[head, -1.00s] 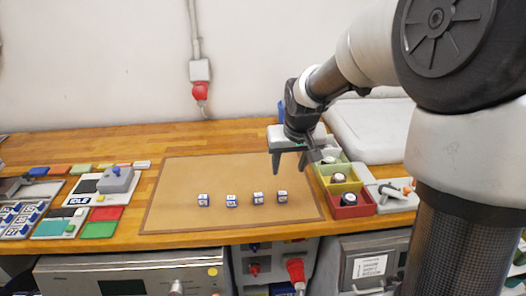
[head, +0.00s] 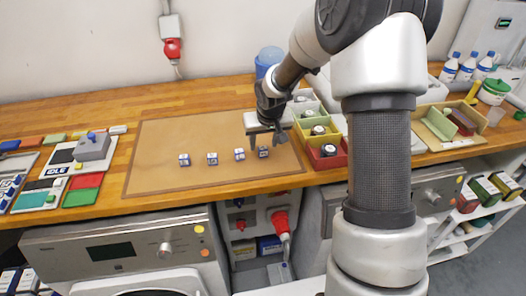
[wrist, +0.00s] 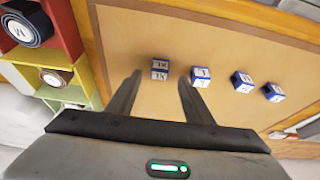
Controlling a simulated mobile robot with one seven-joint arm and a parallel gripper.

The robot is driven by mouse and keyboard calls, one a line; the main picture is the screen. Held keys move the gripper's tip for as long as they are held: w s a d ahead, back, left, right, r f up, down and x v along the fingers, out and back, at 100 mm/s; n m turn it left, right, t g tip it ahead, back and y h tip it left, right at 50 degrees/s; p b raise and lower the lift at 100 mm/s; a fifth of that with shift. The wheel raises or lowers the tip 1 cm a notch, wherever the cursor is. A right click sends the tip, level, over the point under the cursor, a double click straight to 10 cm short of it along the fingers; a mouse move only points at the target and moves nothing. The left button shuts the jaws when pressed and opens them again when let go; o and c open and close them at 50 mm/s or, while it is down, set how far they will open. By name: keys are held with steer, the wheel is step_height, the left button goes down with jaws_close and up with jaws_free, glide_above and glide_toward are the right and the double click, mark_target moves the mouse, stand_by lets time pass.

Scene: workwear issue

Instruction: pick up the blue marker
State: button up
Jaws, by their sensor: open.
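Several small blue-and-white cubes with letters stand in a row on a tan mat (head: 200,135); no pen-like blue marker is clear to me. The rightmost cube (head: 263,152) reads XL in the wrist view (wrist: 160,69). Left of it in the head view are a second cube (head: 239,154), a third cube (head: 212,159) and the leftmost cube (head: 184,160). My gripper (head: 267,143) is open, its fingers pointing down by the XL cube. In the wrist view the XL cube appears between the fingertips (wrist: 160,80); their height above it is unclear.
Red (head: 328,153), yellow and green bins with rolled items stand right of the mat. A blue cylinder (head: 268,60) stands behind. A grey box with a blue top piece (head: 93,146) and coloured tiles lie at left. The mat's left part is clear.

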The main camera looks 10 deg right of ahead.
mark_target(263, 149)
steer(key=shift+x, duration=1.5)
steer(key=shift+w+r, duration=0.1)
steer(key=c, duration=1.1)
step_height(263, 149, up, 10)
